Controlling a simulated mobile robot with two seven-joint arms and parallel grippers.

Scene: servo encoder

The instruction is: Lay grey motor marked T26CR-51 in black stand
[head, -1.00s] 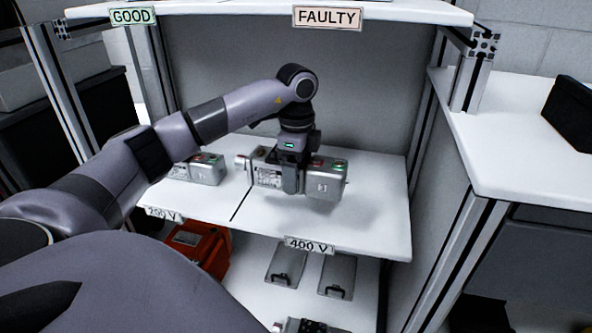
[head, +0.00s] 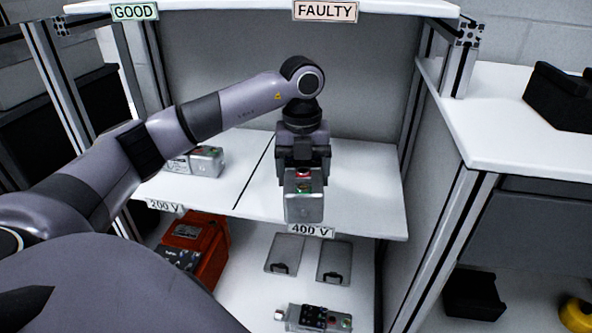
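My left gripper (head: 303,165) reaches in over the 400 V side of the middle shelf. It is shut on a grey motor (head: 304,206), whose end with red and green connectors faces me. The motor appears held just above the shelf near its front edge; its marking cannot be read. A second grey motor (head: 206,161) lies on the 200 V side, partly behind my arm. A black block-like object (head: 560,96) on the white table at right looks like the black stand; it is cut off by the picture edge. My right gripper is not in view.
The upper shelf (head: 230,8) carries GOOD and FAULTY labels. Below are a red case (head: 197,240), two grey lids (head: 286,254) and a device with buttons (head: 318,318). A frame post and side panel (head: 440,200) separate the shelves from the right table (head: 490,120).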

